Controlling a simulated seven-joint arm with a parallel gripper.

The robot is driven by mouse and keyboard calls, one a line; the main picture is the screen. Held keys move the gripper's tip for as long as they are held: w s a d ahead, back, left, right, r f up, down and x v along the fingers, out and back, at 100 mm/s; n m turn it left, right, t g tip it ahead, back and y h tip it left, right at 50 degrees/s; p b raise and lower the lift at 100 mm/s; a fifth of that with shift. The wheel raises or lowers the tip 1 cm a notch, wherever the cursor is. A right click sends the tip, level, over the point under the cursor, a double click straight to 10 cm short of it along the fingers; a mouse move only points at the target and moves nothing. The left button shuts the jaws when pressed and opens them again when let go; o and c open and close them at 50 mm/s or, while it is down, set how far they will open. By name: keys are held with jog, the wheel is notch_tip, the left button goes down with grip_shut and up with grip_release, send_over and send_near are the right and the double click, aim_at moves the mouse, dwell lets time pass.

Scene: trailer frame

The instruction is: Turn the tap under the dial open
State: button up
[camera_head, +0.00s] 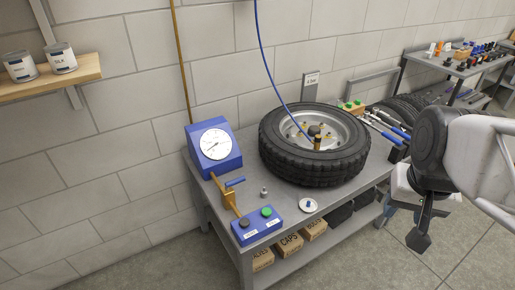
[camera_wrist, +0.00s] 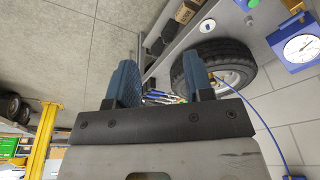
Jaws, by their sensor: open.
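The dial (camera_head: 212,144) is a white round face on a blue sloped box at the back left of the bench. Below it, a brass pipe runs forward to the tap, whose blue lever handle (camera_head: 235,182) sticks out to the right, roughly across the pipe. My gripper (camera_head: 419,241) hangs at the right, beyond the bench's right end and well away from the tap. In the wrist view my gripper (camera_wrist: 160,82) has its two blue fingers apart with nothing held between them. The dial (camera_wrist: 301,47) shows there at the right edge.
A tyre on its wheel (camera_head: 315,145) lies on the grey bench, with a blue hose rising from it. A blue box with a black and a green button (camera_head: 257,225) is at the front, near a small white dish (camera_head: 309,205). Cardboard boxes (camera_head: 289,245) sit on the lower shelf.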

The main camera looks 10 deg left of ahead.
jog(key=w+a+m+g, duration=0.1)
jog(key=w+a, duration=0.3)
jog(key=w, duration=0.2)
jog(key=w+a+m, duration=0.1)
jog(key=w+a, duration=0.3)
jog(key=w, duration=0.3)
jog(key=m+g+h, duration=0.2)
jog(key=m+g, duration=0.1)
jog(key=m, duration=0.3)
send_near(235, 183)
jog(key=w, duration=0.2)
jog(key=shift+s+d+f, duration=0.2)
jog(key=shift+d+f, duration=0.15)
jog(key=shift+d, duration=0.1)
jog(key=shift+f, duration=0.15)
jog(key=shift+x, duration=3.8)
jog(key=shift+c, duration=0.3)
grip_shut()
